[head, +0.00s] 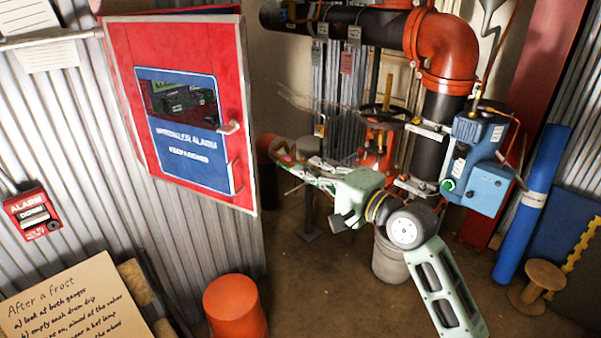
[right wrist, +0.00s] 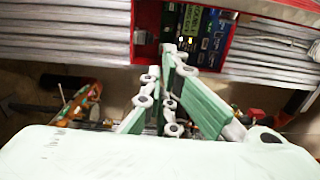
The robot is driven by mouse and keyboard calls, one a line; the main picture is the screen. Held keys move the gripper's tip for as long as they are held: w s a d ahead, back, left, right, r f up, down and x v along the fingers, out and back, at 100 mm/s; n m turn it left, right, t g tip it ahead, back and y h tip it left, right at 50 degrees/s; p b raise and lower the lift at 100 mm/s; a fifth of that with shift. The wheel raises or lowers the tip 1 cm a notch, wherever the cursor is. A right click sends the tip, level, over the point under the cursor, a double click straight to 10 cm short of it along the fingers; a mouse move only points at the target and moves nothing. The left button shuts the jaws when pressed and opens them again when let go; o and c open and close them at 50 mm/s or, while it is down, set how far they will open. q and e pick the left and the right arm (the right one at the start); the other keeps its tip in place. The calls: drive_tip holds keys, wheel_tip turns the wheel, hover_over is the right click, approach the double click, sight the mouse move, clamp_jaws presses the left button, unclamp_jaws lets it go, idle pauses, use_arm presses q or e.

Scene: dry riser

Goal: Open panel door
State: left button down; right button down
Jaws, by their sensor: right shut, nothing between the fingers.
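The red panel door (head: 232,75) stands at the left in the head view, with a blue sign and a small window. A handle (head: 229,127) sits near its right edge. My right gripper (head: 290,170) is to the right of the door's edge, apart from the handle, shut and empty. In the right wrist view my right gripper (right wrist: 163,68) points up toward a red frame (right wrist: 147,25) with green and blue items inside it. My left gripper is not in view.
A blue box (head: 480,165) and an orange and black riser pipe (head: 445,50) stand behind my right arm. A grey bucket (head: 388,262) is on the floor. An orange cylinder (head: 235,305) stands below the door. A red alarm box (head: 33,213) is on the left wall.

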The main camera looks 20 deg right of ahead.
drive_tip(key=w+a+p, duration=0.2)
drive_tip(key=w+a, duration=0.3)
drive_tip(key=a, duration=0.1)
drive_tip(key=shift+p, duration=0.3)
